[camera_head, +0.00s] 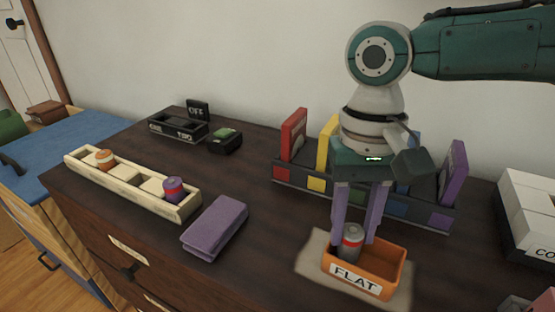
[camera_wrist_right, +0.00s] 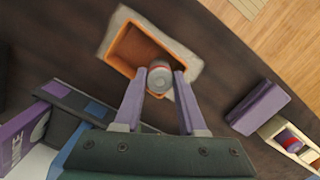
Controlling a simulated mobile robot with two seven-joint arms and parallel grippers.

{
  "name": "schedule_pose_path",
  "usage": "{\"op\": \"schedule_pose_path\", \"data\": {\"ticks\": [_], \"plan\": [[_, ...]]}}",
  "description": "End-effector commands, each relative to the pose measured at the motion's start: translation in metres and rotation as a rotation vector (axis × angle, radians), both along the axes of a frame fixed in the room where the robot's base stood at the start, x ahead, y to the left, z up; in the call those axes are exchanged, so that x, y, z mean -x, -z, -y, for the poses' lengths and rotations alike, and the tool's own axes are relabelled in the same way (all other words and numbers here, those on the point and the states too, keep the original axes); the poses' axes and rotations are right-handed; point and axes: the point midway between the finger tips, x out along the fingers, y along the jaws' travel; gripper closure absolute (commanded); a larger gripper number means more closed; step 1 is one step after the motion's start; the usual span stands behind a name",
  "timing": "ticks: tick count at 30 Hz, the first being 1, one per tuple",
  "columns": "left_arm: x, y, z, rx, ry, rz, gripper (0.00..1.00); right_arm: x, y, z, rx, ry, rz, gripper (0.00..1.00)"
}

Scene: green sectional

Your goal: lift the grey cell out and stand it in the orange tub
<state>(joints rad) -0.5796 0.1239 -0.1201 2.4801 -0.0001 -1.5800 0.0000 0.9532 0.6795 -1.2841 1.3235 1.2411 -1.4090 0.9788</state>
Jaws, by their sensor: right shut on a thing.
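The grey cell (camera_head: 351,243), with a red band, is upright in the orange tub (camera_head: 392,270) labelled FLAT, toward its left side. Its lower end is hidden by the tub's front wall, so I cannot tell whether it touches the floor. My right gripper (camera_head: 358,238) points down over the tub, its purple fingers shut on the cell. In the right wrist view, the cell (camera_wrist_right: 160,77) sits between the fingertips (camera_wrist_right: 162,75), at the edge of the orange tub (camera_wrist_right: 128,48). My left gripper is not in view.
A cream tray (camera_head: 140,188) at left holds an orange-banded cell (camera_head: 105,159) and a purple cell (camera_head: 173,189). A purple case (camera_head: 215,228) lies between tray and tub. Behind my gripper stands a dark rack (camera_head: 315,184) of coloured upright pieces. A white box (camera_head: 528,215) is at right.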

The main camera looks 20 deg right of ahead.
Motion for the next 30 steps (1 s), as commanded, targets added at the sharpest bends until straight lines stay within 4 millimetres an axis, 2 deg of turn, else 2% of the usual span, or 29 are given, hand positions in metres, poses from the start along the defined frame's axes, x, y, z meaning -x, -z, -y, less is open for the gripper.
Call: {"op": "schedule_pose_path", "data": {"ticks": [2, 3, 12, 19, 22, 26, 30], "plan": [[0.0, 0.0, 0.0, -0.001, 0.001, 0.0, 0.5, 0.0, 0.0, 0.0, 0.0, 0.0, 0.0, 1.0], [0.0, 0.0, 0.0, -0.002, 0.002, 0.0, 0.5, 0.0, 0.0, 0.0, 0.0, 0.0, 0.0, 0.59], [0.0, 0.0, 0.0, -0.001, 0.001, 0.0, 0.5, 0.0, 0.0, 0.0, 0.0, 0.0, 0.0, 0.25], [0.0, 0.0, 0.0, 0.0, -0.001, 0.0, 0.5, 0.0, 0.0, 0.0, 0.001, 0.0, 0.0, 0.25], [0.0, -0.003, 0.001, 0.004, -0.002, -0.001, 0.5, -0.001, -0.006, 0.0, 0.0, 0.0, 0.0, 0.25], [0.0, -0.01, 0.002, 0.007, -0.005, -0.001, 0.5, -0.003, -0.028, 0.001, 0.0, 0.0, 0.002, 0.25], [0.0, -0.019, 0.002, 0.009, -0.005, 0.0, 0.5, -0.007, -0.058, 0.002, -0.001, -0.001, 0.004, 0.25]]}}
